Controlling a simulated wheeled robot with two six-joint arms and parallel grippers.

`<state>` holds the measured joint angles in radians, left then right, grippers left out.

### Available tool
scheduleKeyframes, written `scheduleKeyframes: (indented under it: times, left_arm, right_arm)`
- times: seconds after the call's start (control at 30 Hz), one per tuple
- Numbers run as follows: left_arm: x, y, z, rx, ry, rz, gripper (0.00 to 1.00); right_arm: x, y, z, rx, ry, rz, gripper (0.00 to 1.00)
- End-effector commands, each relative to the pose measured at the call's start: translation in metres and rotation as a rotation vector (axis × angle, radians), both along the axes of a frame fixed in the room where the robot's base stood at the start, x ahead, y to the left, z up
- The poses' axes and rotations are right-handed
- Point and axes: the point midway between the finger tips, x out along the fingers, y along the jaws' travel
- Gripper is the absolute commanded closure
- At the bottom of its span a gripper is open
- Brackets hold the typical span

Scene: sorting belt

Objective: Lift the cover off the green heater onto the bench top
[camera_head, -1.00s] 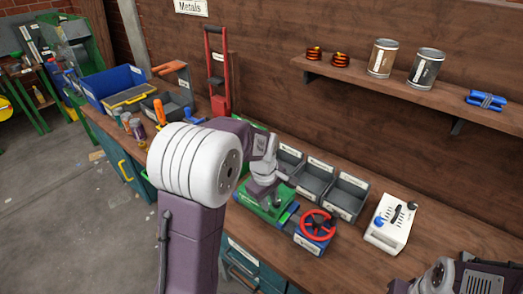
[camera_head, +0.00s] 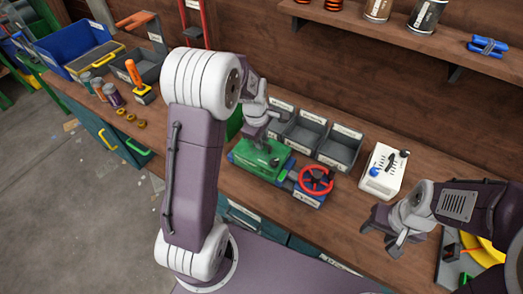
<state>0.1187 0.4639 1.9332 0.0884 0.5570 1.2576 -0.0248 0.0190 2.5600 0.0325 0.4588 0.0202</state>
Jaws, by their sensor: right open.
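The green heater (camera_head: 258,162) sits on the bench top (camera_head: 337,218), in the middle of the view. Its green top lies under my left gripper (camera_head: 262,146); I cannot make out where a cover ends and the body begins. The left gripper points down at this top, touching or very close to it, and its fingertips are too small and hidden to read. My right gripper (camera_head: 387,236) is open and empty over the front of the bench, right of the heater.
A red valve wheel (camera_head: 316,181) is just right of the heater. Grey bins (camera_head: 341,147) stand behind it. A white box with knobs (camera_head: 383,171) stands to the right. A grey tray (camera_head: 452,262) lies at lower right. Bare bench lies between wheel and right gripper.

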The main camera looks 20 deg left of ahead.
Motion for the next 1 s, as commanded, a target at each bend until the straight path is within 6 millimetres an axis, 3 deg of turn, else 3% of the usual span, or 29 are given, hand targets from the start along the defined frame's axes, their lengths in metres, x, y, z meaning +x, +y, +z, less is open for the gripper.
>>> scheduleKeyframes:
  times: [0.13, 0.37, 0.47, 0.77, 0.87, 1.0]
  left_arm:
    - [0.004, -0.001, -0.021, 0.000, 0.001, -0.001, 0.77]
    - [0.005, -0.001, -0.024, 0.001, -0.001, -0.001, 0.77]
    - [0.005, -0.001, -0.024, 0.000, -0.001, 0.000, 0.99]
    - [0.005, -0.001, -0.023, 0.001, -0.001, 0.000, 1.00]
    - [0.006, -0.001, -0.015, 0.000, -0.005, 0.000, 1.00]
    - [0.007, -0.001, 0.017, 0.001, -0.009, 0.001, 1.00]
  right_arm:
    - [0.000, 0.000, -0.001, 0.000, 0.000, 0.000, 0.50]
    - [0.000, 0.000, -0.001, 0.000, 0.000, 0.000, 0.50]
    - [0.000, 0.000, -0.001, 0.000, 0.000, 0.000, 0.50]
    - [0.000, 0.000, 0.000, 0.000, 0.000, 0.000, 0.50]
    - [0.000, 0.000, 0.000, 0.000, 0.000, 0.000, 0.50]
    - [0.000, 0.000, 0.003, 0.000, 0.000, 0.000, 0.50]
